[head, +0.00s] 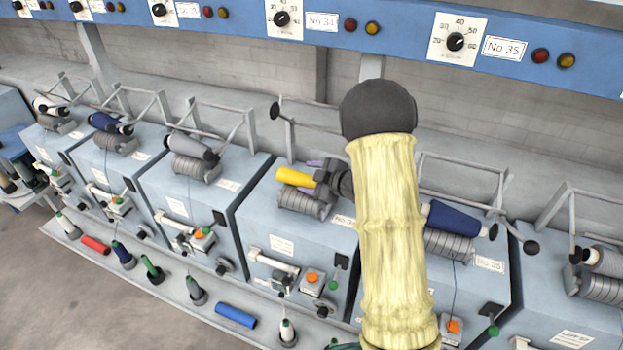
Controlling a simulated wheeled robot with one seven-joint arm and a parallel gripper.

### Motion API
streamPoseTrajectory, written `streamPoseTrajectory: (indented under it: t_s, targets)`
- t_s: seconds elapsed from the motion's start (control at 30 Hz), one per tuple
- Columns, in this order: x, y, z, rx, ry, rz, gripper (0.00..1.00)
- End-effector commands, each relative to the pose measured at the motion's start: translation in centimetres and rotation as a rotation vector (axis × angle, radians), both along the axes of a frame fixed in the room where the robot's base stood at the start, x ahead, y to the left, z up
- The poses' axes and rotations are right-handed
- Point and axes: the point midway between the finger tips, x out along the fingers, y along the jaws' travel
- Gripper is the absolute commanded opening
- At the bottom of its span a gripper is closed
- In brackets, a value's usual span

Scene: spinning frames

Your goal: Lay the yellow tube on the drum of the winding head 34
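The yellow tube (294,177) lies along the grey grooved drum (300,204) of the winding head whose panel above reads No 34 (322,21). It looks to be on or just above the drum; I cannot tell if they touch. My dark gripper (324,178) is at the tube's right end and hides that end. My yellow-sleeved arm comes up from below and bends behind it. The fingers are too small and dark to show whether they are shut on the tube. A small purple patch (314,163) shows behind the tube.
The cradle arm of this head, with a black knob (274,111), stands raised behind the drum. Neighbouring heads carry a grey package (190,146) on the left and a dark blue one (458,219) on the right. A blue tube (235,315) and several spindles occupy the front ledge.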

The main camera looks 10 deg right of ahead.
Motion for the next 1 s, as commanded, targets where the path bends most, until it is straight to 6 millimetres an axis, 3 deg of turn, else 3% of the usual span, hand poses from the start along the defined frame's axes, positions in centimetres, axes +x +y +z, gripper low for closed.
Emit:
streamPoseTrajectory:
  t_s: [0.67,1.0]
  targets:
    - [-0.6,0.3,-0.9,0.001,0.023,0.009,0.64]
    - [-3.5,-2.3,0.9,0.001,0.014,-0.001,0.64]
